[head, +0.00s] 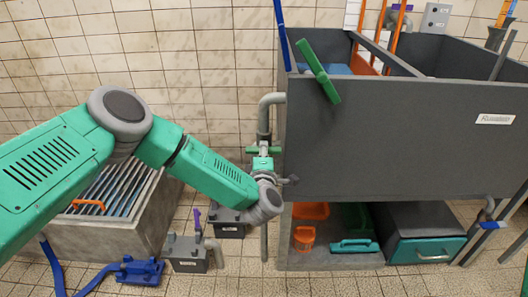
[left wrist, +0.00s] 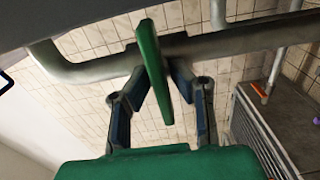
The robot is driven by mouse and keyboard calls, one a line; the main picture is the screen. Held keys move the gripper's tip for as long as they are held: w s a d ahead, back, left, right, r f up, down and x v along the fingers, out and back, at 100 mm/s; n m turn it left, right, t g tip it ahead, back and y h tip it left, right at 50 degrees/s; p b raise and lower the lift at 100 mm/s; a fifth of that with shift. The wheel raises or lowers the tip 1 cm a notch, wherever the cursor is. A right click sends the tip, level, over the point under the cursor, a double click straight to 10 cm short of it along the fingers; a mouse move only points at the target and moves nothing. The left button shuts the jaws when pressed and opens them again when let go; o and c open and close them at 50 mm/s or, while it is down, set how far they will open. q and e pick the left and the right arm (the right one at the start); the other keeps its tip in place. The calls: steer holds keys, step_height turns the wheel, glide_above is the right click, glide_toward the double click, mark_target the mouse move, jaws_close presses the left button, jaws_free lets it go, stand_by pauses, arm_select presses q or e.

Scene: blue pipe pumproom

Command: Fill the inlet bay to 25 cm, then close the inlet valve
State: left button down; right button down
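The inlet bay seems to be the left part of the dark grey tank (head: 395,140), with a blue surface (head: 340,69) showing inside; its level cannot be read. A grey pipe (head: 265,115) runs down the tank's left side. A green valve handle (head: 251,150) sits across it. My left gripper (head: 264,166) is at this pipe, just below the handle in the picture. In the left wrist view, the green handle (left wrist: 151,60) stands between my left gripper's fingertips (left wrist: 162,75), which are closed in on both its sides. My right gripper is not in view.
A green lever (head: 318,72) is on the tank's upper front edge. Orange tools and a drawer (head: 425,235) are below it. A grated basin (head: 110,215) stands at left. Small grey boxes (head: 188,253) and a blue pump-like unit (head: 139,270) are on the tiled floor.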

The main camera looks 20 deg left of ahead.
arm_select(q)
steer(key=m+p, duration=0.3)
steer(key=m, duration=0.1)
steer(key=shift+d+r, duration=0.1)
steer(key=shift+f+m, duration=0.2)
steer(key=shift+m, duration=0.5)
steer(key=shift+s+f, duration=0.1)
steer(key=c, duration=1.6)
jaws_free()
steer(key=v, duration=1.1)
steer(key=shift+s, duration=0.4)
steer(key=shift+d, duration=0.1)
